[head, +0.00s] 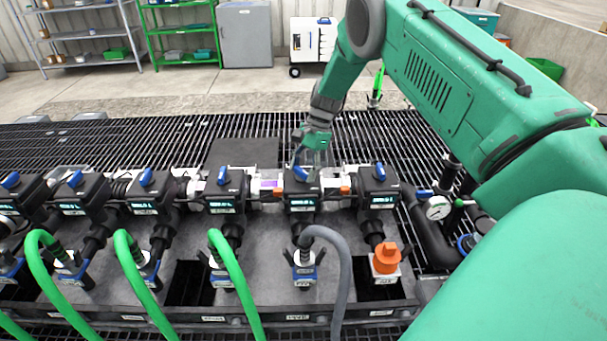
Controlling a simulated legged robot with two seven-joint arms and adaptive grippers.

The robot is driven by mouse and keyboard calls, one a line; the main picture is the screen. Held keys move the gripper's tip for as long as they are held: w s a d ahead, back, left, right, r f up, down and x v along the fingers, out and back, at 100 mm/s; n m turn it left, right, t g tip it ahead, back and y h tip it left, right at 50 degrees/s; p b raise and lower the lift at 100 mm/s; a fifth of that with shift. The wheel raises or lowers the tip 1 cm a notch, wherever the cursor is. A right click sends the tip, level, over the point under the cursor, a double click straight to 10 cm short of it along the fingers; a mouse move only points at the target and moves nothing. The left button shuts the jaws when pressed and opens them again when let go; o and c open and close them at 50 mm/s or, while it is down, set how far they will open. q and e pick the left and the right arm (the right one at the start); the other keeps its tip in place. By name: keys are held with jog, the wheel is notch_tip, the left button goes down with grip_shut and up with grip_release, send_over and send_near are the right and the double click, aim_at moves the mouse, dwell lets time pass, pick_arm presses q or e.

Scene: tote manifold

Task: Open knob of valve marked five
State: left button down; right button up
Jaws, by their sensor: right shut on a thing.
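A row of dark valve blocks runs across the manifold, each with a blue knob on top. My right gripper (312,158) reaches down from the upper right to the second block from the right (302,190). It is shut on that block's blue knob (301,173), which is partly hidden by the fingers. The knob to its right (379,171) and the one to its left (222,174) are free. The number markings are too small to read. My left gripper is not in view.
Green hoses (232,280) and a grey hose (345,275) arch in front of the blocks. An orange cap (387,256) sits at the front right, and a pressure gauge (438,208) stands further right. Dark grating (120,140) lies behind; shelves stand at the back.

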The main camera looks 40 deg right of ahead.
jog(key=n, duration=0.2)
jog(key=n+g+b, duration=0.1)
jog(key=n+b, duration=0.1)
jog(key=n, duration=0.1)
jog(key=shift+w+a+r+n+g+h, duration=0.15)
jog(key=shift+w+n+g+h, duration=0.15)
jog(key=shift+w+g, duration=0.1)
jog(key=shift+n+g+h+b, duration=0.5)
jog(key=shift+n+g+b, duration=0.3)
jog(key=shift+n, duration=1.4)
jog(key=o, duration=1.2)
jog(key=shift+c, duration=0.2)
jog(key=shift+s, duration=0.15)
jog(key=v, duration=1.2)
jog(key=shift+w, duration=0.2)
